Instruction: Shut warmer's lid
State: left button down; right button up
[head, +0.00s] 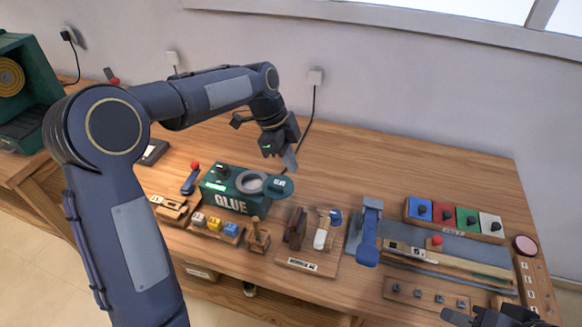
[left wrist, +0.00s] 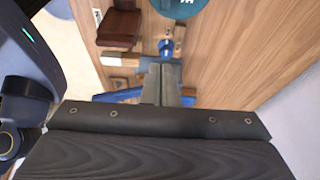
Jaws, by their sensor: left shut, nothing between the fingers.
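The glue warmer (head: 232,203) is a green box marked GLUE near the middle of the bench, with a round pale-rimmed opening on top. Its round teal lid (head: 279,187) stands open, out to the right of the opening. Part of the lid (left wrist: 180,5) shows at the top edge of the left wrist view. My left gripper (head: 291,163) is shut and empty, above and just behind the lid, apart from it as far as I can see. Its closed fingers (left wrist: 167,88) show in the left wrist view. My right gripper (head: 490,316) is partly cut off at the bottom right.
Right of the warmer are a brush rack (head: 310,262) and a blue clamp-like tool (head: 369,230). Colored blocks (head: 216,223) stand in front of it. A row of colored panels (head: 455,216) is at the right. The bench behind the lid is clear.

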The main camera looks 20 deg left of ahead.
aim_at(262, 189)
pick_arm(q)
jog(key=f, duration=0.3)
jog(key=f+p, duration=0.1)
jog(key=f, duration=0.1)
jog(key=a+f+p, duration=0.1)
jog(key=f, duration=0.2)
jog(key=shift+f, duration=0.35)
jog(key=a+b, duration=0.1)
jog(key=a, duration=0.6)
jog(key=shift+w+a, duration=0.1)
jog(key=shift+a, duration=0.8)
